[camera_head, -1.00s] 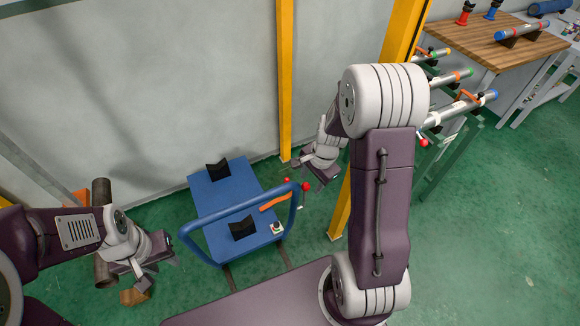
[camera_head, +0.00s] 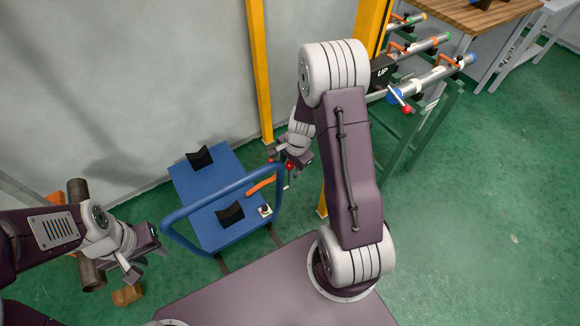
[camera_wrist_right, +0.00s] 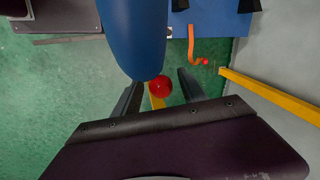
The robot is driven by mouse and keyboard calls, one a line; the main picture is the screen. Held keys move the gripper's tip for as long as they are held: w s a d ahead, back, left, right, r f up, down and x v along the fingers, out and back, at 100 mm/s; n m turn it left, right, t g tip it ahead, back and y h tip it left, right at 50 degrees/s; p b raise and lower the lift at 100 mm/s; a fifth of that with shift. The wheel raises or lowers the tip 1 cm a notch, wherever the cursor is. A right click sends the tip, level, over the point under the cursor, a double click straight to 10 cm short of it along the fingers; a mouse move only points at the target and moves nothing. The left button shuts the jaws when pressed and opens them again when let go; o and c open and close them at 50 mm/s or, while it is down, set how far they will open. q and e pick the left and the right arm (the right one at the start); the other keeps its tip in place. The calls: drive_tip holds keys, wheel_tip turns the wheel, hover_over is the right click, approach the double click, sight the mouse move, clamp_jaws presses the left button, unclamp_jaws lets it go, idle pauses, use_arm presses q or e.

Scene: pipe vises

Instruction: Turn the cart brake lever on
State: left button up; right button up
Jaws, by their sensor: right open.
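The blue cart (camera_head: 195,180) stands on the floor with its curved push handle (camera_head: 170,229) nearest me. An orange lever (camera_head: 261,186) lies along its right side; it also shows in the right wrist view (camera_wrist_right: 191,45) with a small red end. My right gripper (camera_head: 288,166) is over the cart's right edge, by a red knob (camera_head: 290,167). In the right wrist view the red knob (camera_wrist_right: 161,87) appears between the open fingers, close to the blue handle (camera_wrist_right: 135,35). I cannot tell if they touch it. My left gripper (camera_head: 145,258) is apart from the cart, its fingers spread and empty.
A yellow post (camera_head: 259,70) stands behind the cart, another right of it. A green rack (camera_head: 430,130) with several pipes stands at the right. Brown cylinders (camera_head: 80,215) and a wooden block (camera_head: 127,295) are at the left. Green floor is free at right.

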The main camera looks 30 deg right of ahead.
drive_tip(key=shift+w, duration=0.1)
clamp_jaws()
idle(1.2)
